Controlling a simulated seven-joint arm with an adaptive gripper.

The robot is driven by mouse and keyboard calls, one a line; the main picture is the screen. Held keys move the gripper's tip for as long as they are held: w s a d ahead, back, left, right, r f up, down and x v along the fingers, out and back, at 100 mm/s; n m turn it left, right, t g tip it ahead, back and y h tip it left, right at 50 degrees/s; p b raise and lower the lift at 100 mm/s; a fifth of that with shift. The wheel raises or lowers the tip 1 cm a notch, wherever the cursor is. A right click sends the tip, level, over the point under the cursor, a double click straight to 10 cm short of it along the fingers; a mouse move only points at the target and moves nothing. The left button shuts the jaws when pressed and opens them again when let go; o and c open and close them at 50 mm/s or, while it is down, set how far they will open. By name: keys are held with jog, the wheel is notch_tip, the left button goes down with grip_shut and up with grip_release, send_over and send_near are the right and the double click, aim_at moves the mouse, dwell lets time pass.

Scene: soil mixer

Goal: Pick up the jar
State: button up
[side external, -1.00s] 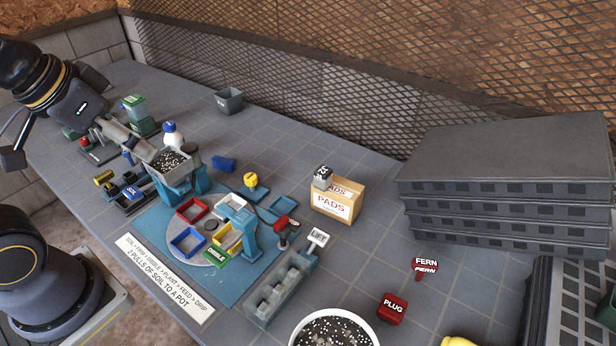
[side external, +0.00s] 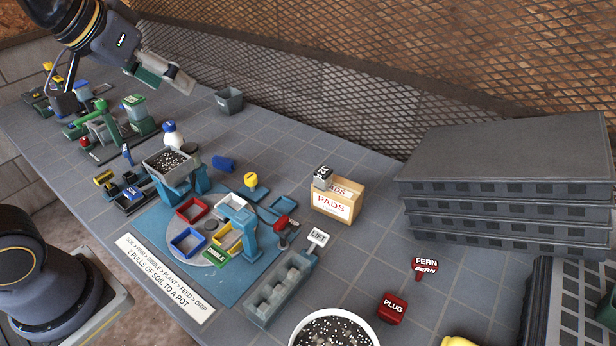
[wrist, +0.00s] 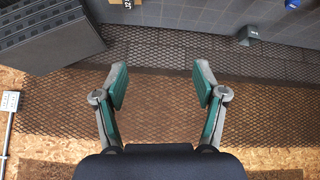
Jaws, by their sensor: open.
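No thing in view is labelled as a jar. The likeliest is a green-lidded container (side external: 134,108) standing at the back left of the bench in the side view; a white bottle with a blue top (side external: 172,134) stands a little nearer, and I cannot tell for certain which is meant. My gripper (side external: 166,74) is open and empty, raised above the bench's back left, up and right of the green-lidded container in the picture. In the wrist view my gripper (wrist: 160,85) has its green-padded fingers apart with only the mesh wall behind; neither candidate shows there.
A grey pot (side external: 229,100) stands near the mesh wall (side external: 300,110). The soil hopper (side external: 170,165) and turntable with coloured trays (side external: 208,232) fill the middle. Bench between pot and box is clear.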

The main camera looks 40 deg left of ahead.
jog(key=w+d, duration=0.2)
jog(key=w, duration=0.8)
jog(key=g, duration=0.2)
send_over(322, 172)
jog(key=s+a, duration=0.3)
jog(key=s, duration=0.2)
notch_tip(322, 172, down, 12)
jog(key=f, duration=0.1)
jog(key=shift+m+g, duration=0.6)
jog(key=shift+m, duration=0.1)
jog(key=x, duration=0.5)
jog(key=s+d+x, duration=0.1)
jog(key=x, duration=0.4)
jog(key=s+d+f+x, duration=0.1)
jog(key=x, duration=0.4)
jog(key=shift+s+d, duration=0.1)
jog(key=shift+s, duration=0.1)
jog(key=shift+x, duration=3.15)
jog(key=shift+w+d, duration=0.1)
jog(key=shift+d, duration=0.05)
jog(key=shift+c, duration=0.3)
